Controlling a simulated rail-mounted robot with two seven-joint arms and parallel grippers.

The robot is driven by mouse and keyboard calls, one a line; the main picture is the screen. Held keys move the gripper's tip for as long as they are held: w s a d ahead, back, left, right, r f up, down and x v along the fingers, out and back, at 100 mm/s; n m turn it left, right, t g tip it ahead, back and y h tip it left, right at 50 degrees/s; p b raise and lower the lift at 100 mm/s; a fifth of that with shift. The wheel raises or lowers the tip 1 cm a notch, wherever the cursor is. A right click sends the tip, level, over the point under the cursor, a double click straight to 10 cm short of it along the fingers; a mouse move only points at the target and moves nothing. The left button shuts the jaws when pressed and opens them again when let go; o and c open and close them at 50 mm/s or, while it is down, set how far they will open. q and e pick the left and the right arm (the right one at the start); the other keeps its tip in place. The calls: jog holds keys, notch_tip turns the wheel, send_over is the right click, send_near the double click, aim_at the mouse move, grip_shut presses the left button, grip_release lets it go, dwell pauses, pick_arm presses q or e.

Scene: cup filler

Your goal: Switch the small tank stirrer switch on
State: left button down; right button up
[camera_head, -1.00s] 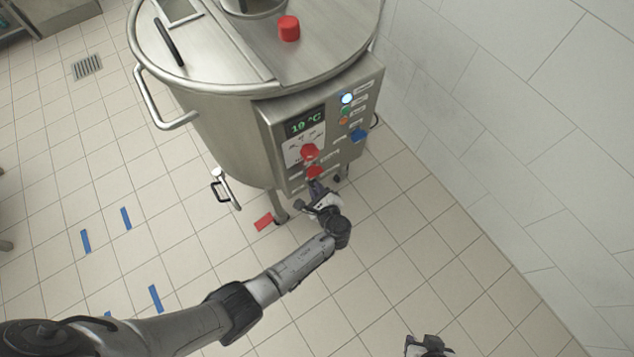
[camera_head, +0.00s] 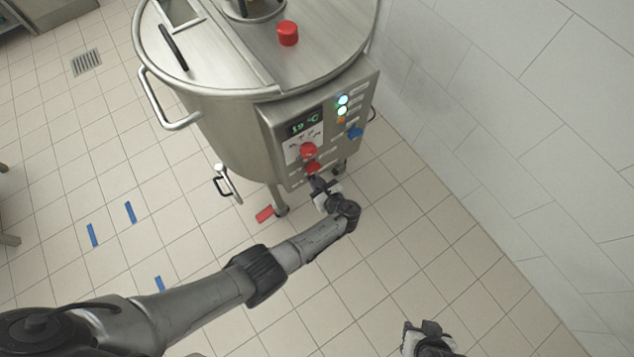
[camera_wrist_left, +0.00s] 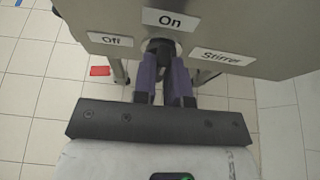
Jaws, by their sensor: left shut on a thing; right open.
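The small tank (camera_head: 230,140) is a steel vessel with a control panel (camera_head: 285,135) on its front. In the left wrist view, the dark stirrer switch (camera_wrist_left: 160,46) sits at the panel's lower edge, between labels reading Off and Stirrer and below a label reading On. It looks lined up with On. My left gripper (camera_head: 317,184) is at the panel's bottom edge. Its purple fingers (camera_wrist_left: 164,62) are shut on the switch and partly hide it. My right gripper (camera_head: 428,332) is open and empty above the floor, at the bottom of the head view.
The panel carries a display reading 19 °C (camera_head: 305,122), red knobs (camera_head: 308,150), a blue knob (camera_head: 355,133) and lit indicator lights (camera_head: 342,110). A tiled wall (camera_head: 510,130) stands on the right. A red floor mark (camera_head: 265,214) lies near a tank leg.

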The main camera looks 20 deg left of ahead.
dwell(0.4)
pick_arm(q)
jog(key=c, duration=1.6)
grip_release()
jog(key=shift+f, duration=0.1)
jog(key=o, duration=0.4)
jog(key=shift+o, duration=0.2)
